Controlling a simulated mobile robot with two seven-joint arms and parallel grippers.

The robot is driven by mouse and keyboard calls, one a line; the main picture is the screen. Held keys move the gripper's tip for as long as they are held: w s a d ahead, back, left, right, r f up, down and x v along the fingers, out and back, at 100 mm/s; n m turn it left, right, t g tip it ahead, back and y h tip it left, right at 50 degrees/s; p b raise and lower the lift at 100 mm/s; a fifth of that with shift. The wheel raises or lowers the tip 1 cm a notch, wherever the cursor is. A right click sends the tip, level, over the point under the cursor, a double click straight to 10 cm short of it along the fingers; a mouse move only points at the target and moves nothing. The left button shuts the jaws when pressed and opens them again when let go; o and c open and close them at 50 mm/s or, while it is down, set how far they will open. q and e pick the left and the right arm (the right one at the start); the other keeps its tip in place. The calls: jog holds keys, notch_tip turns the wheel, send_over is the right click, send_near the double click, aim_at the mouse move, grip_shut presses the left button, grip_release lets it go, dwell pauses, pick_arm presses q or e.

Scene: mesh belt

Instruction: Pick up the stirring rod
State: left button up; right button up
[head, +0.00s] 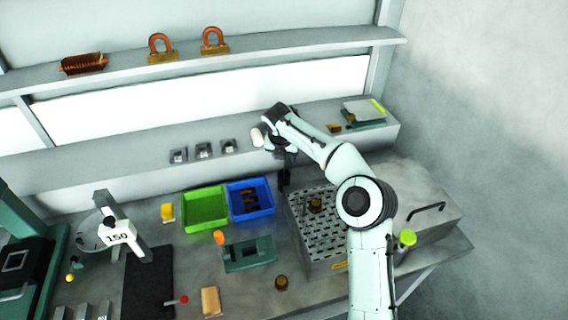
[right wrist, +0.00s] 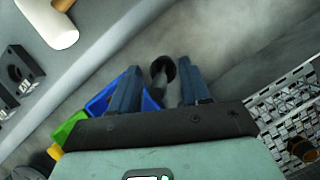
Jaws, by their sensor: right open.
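A dark rod-like piece with a round end (right wrist: 163,70) shows between the fingers of my right gripper (right wrist: 160,76) in the right wrist view. It looks like the stirring rod, but I cannot be sure. In the head view a dark upright piece (head: 284,180) stands just below my right gripper (head: 286,156), between the blue bin and the perforated tray. The right gripper is open, its two fingers apart on either side of the dark piece. I cannot tell whether they touch it. My left gripper is not in view.
A blue bin (head: 250,198) and a green bin (head: 205,209) stand left of the dark piece. A perforated metal tray (head: 310,245) is to its right. A white cylinder (head: 257,137) lies on the ledge behind, close to the gripper.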

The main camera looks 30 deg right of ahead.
jog(key=shift+x, duration=0.75)
jog(key=shift+r, duration=0.1)
grip_shut()
